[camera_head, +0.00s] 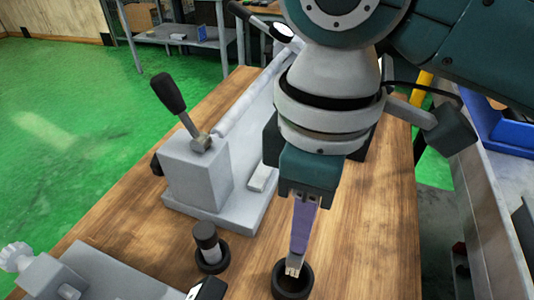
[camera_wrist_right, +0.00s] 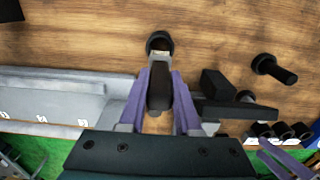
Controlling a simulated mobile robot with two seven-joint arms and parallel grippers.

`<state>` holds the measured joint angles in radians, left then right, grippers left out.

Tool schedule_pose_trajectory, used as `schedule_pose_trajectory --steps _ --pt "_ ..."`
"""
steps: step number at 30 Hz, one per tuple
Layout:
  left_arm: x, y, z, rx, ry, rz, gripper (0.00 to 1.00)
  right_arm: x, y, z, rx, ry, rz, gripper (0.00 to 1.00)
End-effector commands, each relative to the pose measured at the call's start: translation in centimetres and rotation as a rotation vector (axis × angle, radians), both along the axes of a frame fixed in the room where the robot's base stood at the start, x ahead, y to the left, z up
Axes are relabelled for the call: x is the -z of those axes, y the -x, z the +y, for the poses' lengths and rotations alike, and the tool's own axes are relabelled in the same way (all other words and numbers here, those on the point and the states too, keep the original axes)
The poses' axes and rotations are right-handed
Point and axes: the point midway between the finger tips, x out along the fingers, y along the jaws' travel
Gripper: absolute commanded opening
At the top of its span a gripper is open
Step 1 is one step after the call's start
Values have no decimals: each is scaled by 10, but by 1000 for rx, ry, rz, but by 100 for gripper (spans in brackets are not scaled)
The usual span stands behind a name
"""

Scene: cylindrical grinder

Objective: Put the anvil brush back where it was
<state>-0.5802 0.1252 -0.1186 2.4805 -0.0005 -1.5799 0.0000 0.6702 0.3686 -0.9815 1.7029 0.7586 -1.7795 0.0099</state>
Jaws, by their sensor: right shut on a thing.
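My right gripper (camera_head: 293,266) points down with its purple fingers over the wooden bench, at the rim of a black ring holder (camera_head: 292,284). In the right wrist view the fingertips (camera_wrist_right: 158,62) are shut on a dark, elongated thing (camera_wrist_right: 159,88) between the fingers, which I take to be the anvil brush. Its lower end is hidden, and I cannot tell whether it is inside the ring, which also shows just beyond the tips (camera_wrist_right: 159,41). Purple strips (camera_wrist_right: 277,160) at the lower right of the wrist view look like my left gripper's fingers.
A black-topped plug (camera_head: 208,245) stands in a second ring left of the gripper. A grey machine part (camera_head: 195,180) with a black lever (camera_head: 168,93) stands behind. Another grey fixture (camera_head: 85,270) is at lower left. The wooden bench (camera_head: 375,225) is clear on the right.

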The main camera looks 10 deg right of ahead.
Motion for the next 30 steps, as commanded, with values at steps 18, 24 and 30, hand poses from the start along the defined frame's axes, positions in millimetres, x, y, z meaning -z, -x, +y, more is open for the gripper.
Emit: schedule_pose_trajectory --steps 18,24,30 --pt "18 0 -1 -1 4 0 50 87 0 1 -1 -1 -1 0" --pt "17 0 -3 -4 10 -1 50 87 0 1 -2 -1 -2 0" --pt "18 0 -3 -5 11 0 50 91 0 0 -1 0 -1 34"
